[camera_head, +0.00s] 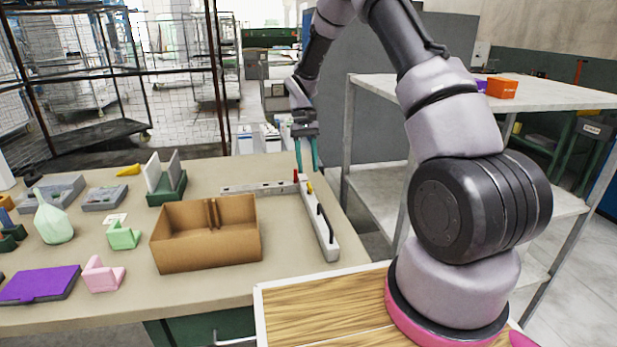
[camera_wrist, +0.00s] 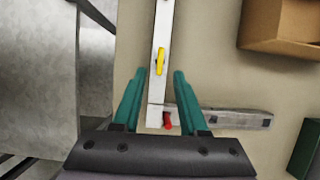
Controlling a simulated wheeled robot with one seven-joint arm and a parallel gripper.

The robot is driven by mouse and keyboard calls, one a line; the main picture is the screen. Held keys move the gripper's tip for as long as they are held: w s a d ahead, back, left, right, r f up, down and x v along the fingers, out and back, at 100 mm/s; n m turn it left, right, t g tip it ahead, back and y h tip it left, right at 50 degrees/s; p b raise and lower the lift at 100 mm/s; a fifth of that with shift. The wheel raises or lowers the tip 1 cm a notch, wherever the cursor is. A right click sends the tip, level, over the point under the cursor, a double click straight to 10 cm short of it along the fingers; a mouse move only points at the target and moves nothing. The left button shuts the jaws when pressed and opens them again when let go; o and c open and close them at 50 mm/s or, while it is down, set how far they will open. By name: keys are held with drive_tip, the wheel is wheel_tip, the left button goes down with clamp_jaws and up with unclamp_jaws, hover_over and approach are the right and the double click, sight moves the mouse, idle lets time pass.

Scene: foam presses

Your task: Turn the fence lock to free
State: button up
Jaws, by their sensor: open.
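The fence (camera_head: 322,228) is a long pale bar with a black handle (camera_head: 326,222), lying near the right edge of the table. A small yellow lever (camera_head: 310,187) sits on it, roughly in line with the bar in the wrist view (camera_wrist: 160,61). A red knob (camera_head: 297,175) stands at the fence's far end; it also shows in the wrist view (camera_wrist: 168,121). I cannot tell which of the two is the fence lock. My gripper (camera_head: 307,167) is open and empty, pointing down above this end. In the wrist view its fingertips (camera_wrist: 162,76) lie either side of the bar, just short of the yellow lever.
A grey rail (camera_head: 255,189) meets the fence's far end at a right angle. A brown open box (camera_head: 207,250) stands left of the fence. Several foam pieces and trays lie further left. A metal shelf (camera_head: 365,180) stands close on the right.

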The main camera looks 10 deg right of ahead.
drive_tip(key=v, duration=0.6)
drive_tip(key=s+d+r+m+t, duration=0.1)
drive_tip(key=s+r+t, duration=0.1)
drive_tip(key=s+r, duration=0.3)
drive_tip(key=s+d+r+t+y, duration=0.1)
drive_tip(key=s+r, duration=0.1)
drive_tip(key=r, duration=0.6)
drive_tip(key=s+d+r+m+t, duration=0.1)
drive_tip(key=s+r+t, duration=0.1)
drive_tip(key=s+r, duration=0.3)
drive_tip(key=s+d+r+t, duration=0.1)
drive_tip(key=s+r+t, duration=0.1)
drive_tip(key=s, duration=0.3)
drive_tip(key=s+d+r+m+t, duration=0.1)
drive_tip(key=s+r+t, duration=0.1)
drive_tip(key=s, duration=0.4)
drive_tip(key=s+d+r+m+t+y, duration=0.1)
drive_tip(key=s+r+t, duration=0.1)
drive_tip(key=s, duration=0.4)
drive_tip(key=shift+r+t, duration=0.3)
drive_tip(key=shift+r, duration=0.5)
